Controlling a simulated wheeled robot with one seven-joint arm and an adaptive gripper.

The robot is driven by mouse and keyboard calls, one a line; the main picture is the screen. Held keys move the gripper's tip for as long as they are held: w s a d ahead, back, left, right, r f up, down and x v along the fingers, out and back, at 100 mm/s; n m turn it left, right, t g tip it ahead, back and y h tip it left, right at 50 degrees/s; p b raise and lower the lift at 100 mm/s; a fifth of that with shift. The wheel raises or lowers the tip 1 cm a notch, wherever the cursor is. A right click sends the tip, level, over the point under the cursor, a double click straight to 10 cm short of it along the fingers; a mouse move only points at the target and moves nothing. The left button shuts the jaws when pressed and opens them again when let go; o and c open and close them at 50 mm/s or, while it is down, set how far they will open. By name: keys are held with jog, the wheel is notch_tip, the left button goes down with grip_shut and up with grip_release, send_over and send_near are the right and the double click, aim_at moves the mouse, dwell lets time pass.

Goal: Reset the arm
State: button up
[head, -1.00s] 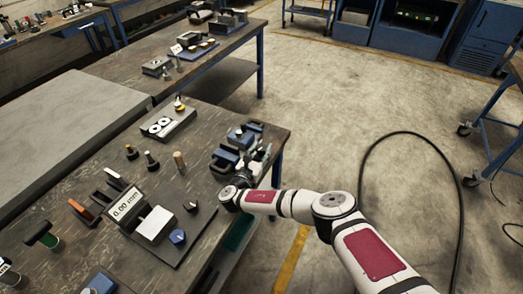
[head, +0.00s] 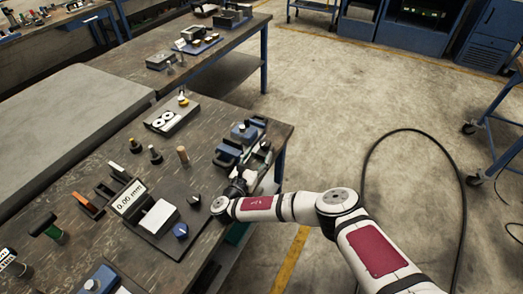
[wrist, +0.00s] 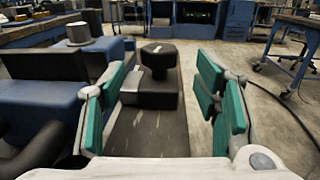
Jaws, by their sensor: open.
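A blue-and-black fixture (head: 232,150) stands at the table's right edge. In the wrist view, its blue body (wrist: 50,95) lies on the left, with a grey round knob (wrist: 79,33) on top. My gripper (wrist: 160,85) is open, with a teal-padded finger on each side. A black block with a faceted knob (wrist: 159,56) stands ahead between the fingers, on a dark strip (wrist: 145,130); I cannot tell whether a finger touches it. In the head view, my gripper (head: 258,160) is small and partly hidden by my wrist beside the fixture. I cannot tell which part is the arm.
A display reading 0.00 mm (head: 129,197) stands on a dark plate with a white block (head: 160,216) and a blue knob (head: 181,231). Several small posts and a grey block with white discs (head: 171,118) are further back. Open floor (head: 330,110) lies to the right.

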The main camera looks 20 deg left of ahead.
jog(key=shift+s, duration=0.4)
